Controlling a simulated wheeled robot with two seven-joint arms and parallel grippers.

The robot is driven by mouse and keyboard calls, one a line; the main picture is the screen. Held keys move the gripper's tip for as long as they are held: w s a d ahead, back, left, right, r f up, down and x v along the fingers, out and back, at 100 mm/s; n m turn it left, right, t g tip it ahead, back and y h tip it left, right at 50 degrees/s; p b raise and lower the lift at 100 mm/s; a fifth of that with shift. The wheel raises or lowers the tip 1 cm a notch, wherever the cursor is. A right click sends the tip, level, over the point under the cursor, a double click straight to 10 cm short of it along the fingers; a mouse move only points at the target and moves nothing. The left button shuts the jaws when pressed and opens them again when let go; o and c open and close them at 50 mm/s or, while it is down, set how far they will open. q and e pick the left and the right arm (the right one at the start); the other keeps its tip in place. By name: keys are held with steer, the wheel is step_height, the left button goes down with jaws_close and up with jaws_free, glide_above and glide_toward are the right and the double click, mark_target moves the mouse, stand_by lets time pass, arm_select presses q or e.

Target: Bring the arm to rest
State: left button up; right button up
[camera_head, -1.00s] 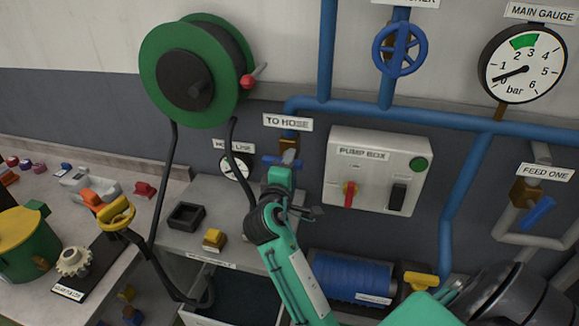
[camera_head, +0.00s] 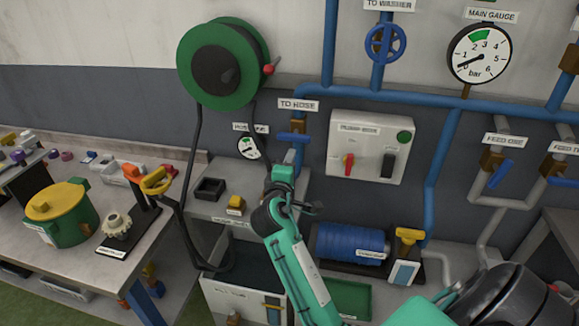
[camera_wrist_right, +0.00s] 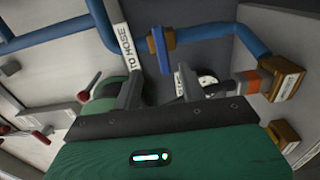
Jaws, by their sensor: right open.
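My right arm (camera_head: 297,262) is teal and reaches up from the lower right of the head view. Its gripper (camera_head: 285,178) is in front of the pipe below the "TO HOSE" sign and is partly hidden by the wrist. In the right wrist view the gripper's two grey fingers (camera_wrist_right: 159,84) stand apart with nothing held between them. The blue valve handle (camera_head: 292,137) of the hose line lies crosswise just above the gripper in the head view. It also shows beyond the fingers in the wrist view (camera_wrist_right: 160,52). My left gripper is not in view.
A green hose reel (camera_head: 222,95) hangs on the wall. The pump box (camera_head: 366,148), with a red lever (camera_head: 348,166), is right of the arm. A yellow-lidded pot (camera_head: 58,212) stands on the left table. Blue pipes (camera_head: 436,165) run along the wall.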

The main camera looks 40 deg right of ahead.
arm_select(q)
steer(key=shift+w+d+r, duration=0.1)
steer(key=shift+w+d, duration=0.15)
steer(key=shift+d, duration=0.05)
arm_select(e)
steer(key=shift+d+f, duration=0.1)
steer(key=shift+f, duration=0.05)
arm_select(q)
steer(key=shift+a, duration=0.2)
